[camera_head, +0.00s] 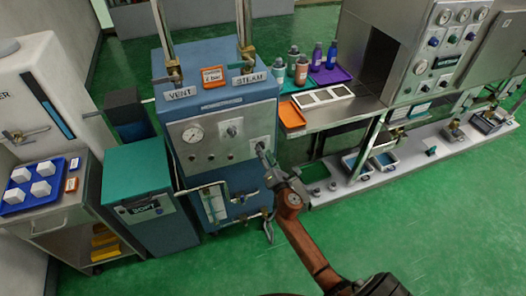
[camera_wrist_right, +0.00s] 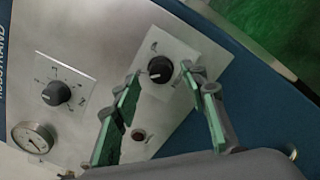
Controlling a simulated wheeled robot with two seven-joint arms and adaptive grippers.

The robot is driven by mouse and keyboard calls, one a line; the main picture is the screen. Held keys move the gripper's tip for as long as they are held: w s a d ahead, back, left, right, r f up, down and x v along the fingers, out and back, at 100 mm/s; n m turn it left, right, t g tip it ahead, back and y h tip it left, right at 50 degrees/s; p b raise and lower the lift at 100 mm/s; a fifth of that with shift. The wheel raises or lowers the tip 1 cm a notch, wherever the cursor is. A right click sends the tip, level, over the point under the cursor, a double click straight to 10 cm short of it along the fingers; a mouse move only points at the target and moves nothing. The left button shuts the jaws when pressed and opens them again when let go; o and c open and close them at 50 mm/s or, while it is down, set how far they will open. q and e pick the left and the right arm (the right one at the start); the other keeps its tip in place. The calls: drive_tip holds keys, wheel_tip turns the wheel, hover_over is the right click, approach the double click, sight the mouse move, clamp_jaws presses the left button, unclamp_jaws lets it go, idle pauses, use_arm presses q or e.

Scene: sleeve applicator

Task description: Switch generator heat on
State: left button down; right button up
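The generator (camera_head: 215,104) is a blue cabinet with a pale metal panel, in the middle of the head view. My right gripper (camera_head: 264,152) is at the right end of this panel. In the wrist view my right gripper (camera_wrist_right: 164,86) is open, its green-padded fingers apart. A black knob (camera_wrist_right: 160,69) on a pale plate appears between and just beyond the fingertips; I cannot tell whether they touch it. Its label is too small to read. A second black knob (camera_wrist_right: 56,92) with a marked scale is left of it. My left gripper is not in view.
The panel also has a round gauge (camera_head: 193,134) and small round fittings. VENT and STEAM pipes rise from the cabinet top. A teal box (camera_head: 150,205) stands left of the cabinet; a steel bench (camera_head: 335,115) with bottles is on the right. Green floor is open in front.

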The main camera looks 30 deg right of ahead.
drive_tip(key=shift+x, duration=1.05)
clamp_jaws()
